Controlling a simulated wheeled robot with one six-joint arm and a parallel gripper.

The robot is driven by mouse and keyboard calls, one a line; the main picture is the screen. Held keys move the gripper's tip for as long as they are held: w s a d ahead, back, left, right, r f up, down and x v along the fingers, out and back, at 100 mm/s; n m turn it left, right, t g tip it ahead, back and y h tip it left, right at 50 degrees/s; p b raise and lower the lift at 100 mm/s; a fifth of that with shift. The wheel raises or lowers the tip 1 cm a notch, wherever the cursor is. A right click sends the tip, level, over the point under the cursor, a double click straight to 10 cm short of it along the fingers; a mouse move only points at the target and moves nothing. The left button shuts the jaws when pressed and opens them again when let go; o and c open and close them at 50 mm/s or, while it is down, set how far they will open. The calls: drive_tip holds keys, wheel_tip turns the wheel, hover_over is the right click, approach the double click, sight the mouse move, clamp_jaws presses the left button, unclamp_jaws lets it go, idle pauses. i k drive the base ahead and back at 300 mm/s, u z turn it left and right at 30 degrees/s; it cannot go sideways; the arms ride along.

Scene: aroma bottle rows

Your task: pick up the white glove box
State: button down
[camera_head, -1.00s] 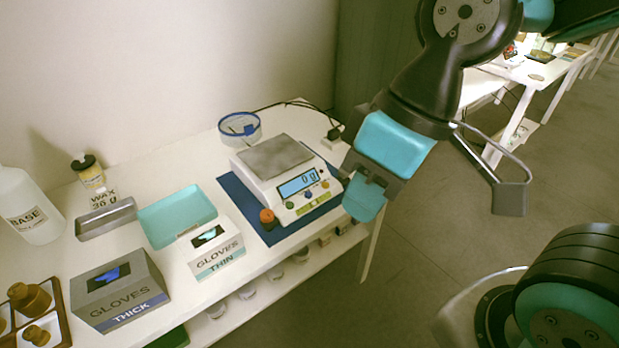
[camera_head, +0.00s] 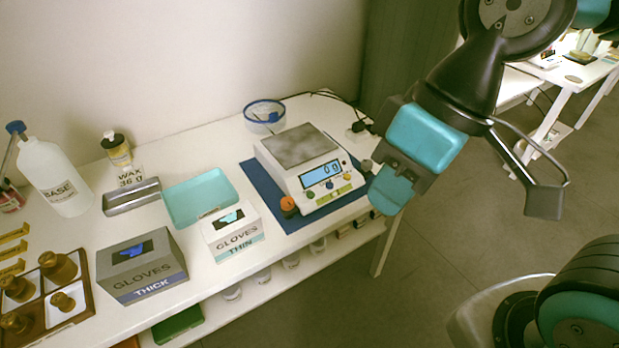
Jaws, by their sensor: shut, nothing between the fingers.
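The white glove box (camera_head: 233,236), marked "GLOVES THIN" with a teal stripe and a teal glove showing in its top slot, stands on the white table near its front edge. A grey glove box (camera_head: 142,268), marked "GLOVES THICK", stands to its left. My gripper (camera_head: 393,187) is shut and empty. In the picture it is to the right of the white glove box, by the right side of the scale and over the table's right end. It is well apart from the white box.
A scale (camera_head: 305,170) reading 0 g stands on a blue mat (camera_head: 262,190) right of the white box. A teal tray (camera_head: 200,194) lies behind it. A metal tray (camera_head: 131,197), BASE bottle (camera_head: 58,180) and wooden tray (camera_head: 88,290) are farther left.

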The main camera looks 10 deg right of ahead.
sight(230, 232)
drive_tip(key=u, duration=0.9)
drive_tip(key=i, duration=0.3)
drive_tip(key=z, duration=0.3)
